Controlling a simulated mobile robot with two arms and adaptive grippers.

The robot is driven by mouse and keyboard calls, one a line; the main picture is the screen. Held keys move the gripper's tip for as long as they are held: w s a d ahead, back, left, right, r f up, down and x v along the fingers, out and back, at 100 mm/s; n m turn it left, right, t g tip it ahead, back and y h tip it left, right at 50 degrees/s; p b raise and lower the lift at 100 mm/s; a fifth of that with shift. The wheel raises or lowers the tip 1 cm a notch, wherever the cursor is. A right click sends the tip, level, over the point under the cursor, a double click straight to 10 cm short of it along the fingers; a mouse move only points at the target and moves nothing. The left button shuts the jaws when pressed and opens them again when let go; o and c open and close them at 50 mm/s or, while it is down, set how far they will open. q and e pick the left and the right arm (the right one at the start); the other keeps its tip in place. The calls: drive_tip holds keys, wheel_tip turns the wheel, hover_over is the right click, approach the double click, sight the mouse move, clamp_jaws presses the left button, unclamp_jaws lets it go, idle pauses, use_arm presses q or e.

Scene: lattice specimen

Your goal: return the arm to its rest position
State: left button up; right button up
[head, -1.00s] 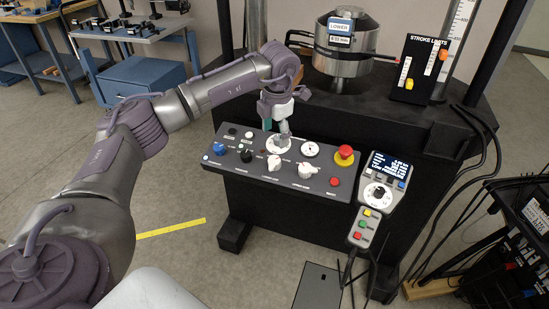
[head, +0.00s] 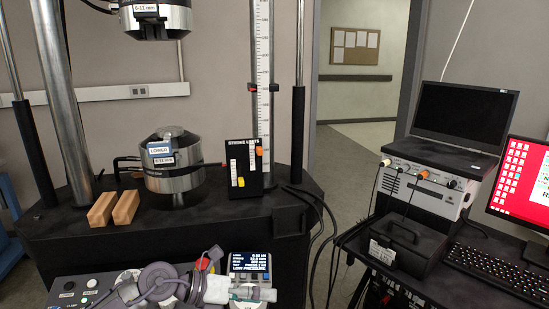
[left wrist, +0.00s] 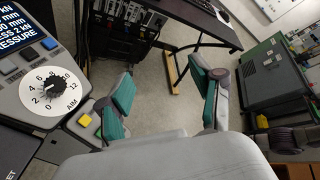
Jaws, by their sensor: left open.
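My left arm (head: 160,284) shows at the bottom of the head view, folded low in front of the machine. My left gripper (head: 250,293) is just in front of the handheld pendant (head: 250,265) with the lit display. In the left wrist view my left gripper (left wrist: 163,92) is open, its two teal-padded fingers wide apart with only floor between them. The pendant's round dial (left wrist: 52,88) lies to the left of the fingers there. My right gripper is in neither view.
The control panel (head: 75,292) is partly hidden behind my arm. Two wooden blocks (head: 114,208) and the lower grip (head: 172,170) stand on the black machine table. A cart with a laptop (head: 460,115), a black box (head: 400,240) and a keyboard (head: 500,273) stands at the right.

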use_arm(q)
drive_tip(key=s+d+r+n+t+h, duration=0.2)
drive_tip(key=d+r+n+t+h, duration=0.25)
drive_tip(key=r+n, duration=0.2)
drive_tip(key=w+a+r+n+t+y, duration=0.15)
drive_tip(key=a+n+t+y, duration=0.35)
drive_tip(key=n+t, duration=0.6)
drive_tip(key=s+a+f+n+g+y, duration=0.3)
drive_tip(key=s+a+f+n+y, duration=0.1)
drive_tip(key=a+f+n+y, duration=0.35)
drive_tip(key=s+a+f+n+g+y, duration=0.25)
drive_tip(key=a+f+n+y, duration=0.25)
drive_tip(key=a+f+n, duration=0.4)
drive_tip(key=s+f+n+g, duration=0.3)
drive_tip(key=s+f+g, duration=0.2)
drive_tip(key=s, duration=0.6)
drive_tip(key=s+f+n+g, duration=0.2)
drive_tip(key=s+f+g, duration=0.3)
drive_tip(key=s, duration=0.6)
wheel_tip(320, 180, down, 26)
drive_tip(key=s+g+p, duration=0.1)
drive_tip(key=s+p, duration=0.1)
drive_tip(key=s+a+f+g+p, duration=0.1)
drive_tip(key=s+a+f, duration=0.2)
drive_tip(key=s+f, duration=1)
drive_tip(key=s, duration=0.3)
drive_tip(key=shift+s+f, duration=0.15)
